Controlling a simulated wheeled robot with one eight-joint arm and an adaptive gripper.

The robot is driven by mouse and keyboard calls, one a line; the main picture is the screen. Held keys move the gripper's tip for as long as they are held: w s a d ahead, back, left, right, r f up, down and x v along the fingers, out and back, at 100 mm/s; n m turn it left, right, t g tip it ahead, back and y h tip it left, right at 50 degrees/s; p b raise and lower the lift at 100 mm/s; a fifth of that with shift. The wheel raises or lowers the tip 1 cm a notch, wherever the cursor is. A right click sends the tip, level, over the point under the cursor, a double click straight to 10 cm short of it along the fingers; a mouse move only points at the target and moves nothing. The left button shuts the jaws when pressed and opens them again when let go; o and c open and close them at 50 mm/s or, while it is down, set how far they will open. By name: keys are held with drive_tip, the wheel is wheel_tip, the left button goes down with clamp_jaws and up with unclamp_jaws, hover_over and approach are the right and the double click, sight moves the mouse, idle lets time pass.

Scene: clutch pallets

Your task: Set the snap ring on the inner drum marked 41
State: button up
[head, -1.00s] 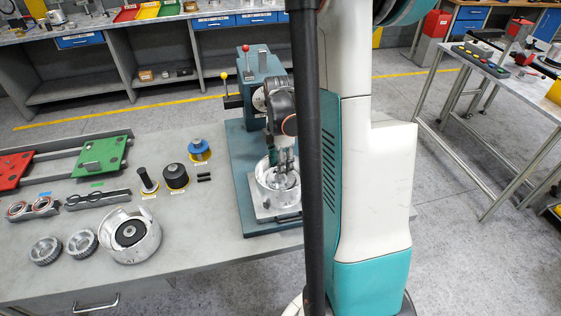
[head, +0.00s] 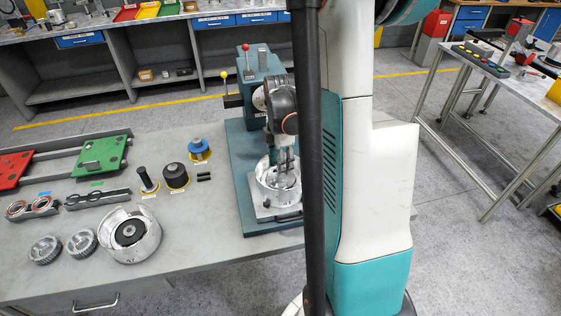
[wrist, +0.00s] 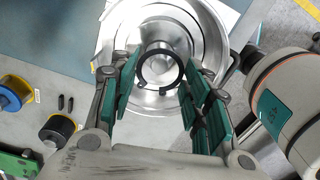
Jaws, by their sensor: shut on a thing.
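The snap ring (wrist: 179,82) is a thin dark open ring, seen in the wrist view between my fingertips. My gripper (wrist: 158,72) is shut on it, with green pads at its left and right sides. Beneath is a shiny metal drum (wrist: 112,45) with a round central hub; the ring appears over the hub. I cannot tell whether it touches. In the head view my gripper (head: 284,168) points down into this drum (head: 264,186), which sits on the teal press. I cannot read a number on this drum.
The press (head: 259,68) with levers rises behind my gripper. Left on the bench are another drum (head: 148,246), two gears (head: 45,250) (head: 82,243), a black cylinder (head: 176,176), a blue-yellow part (head: 198,148) and a green plate (head: 101,155).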

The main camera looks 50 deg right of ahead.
idle(0.8)
drive_tip(key=o, duration=0.8)
drive_tip(key=shift+r, duration=0.1)
wheel_tip(320, 180, up, 9)
drive_tip(key=p, duration=0.5)
drive_tip(key=shift+p, duration=0.3)
idle(0.5)
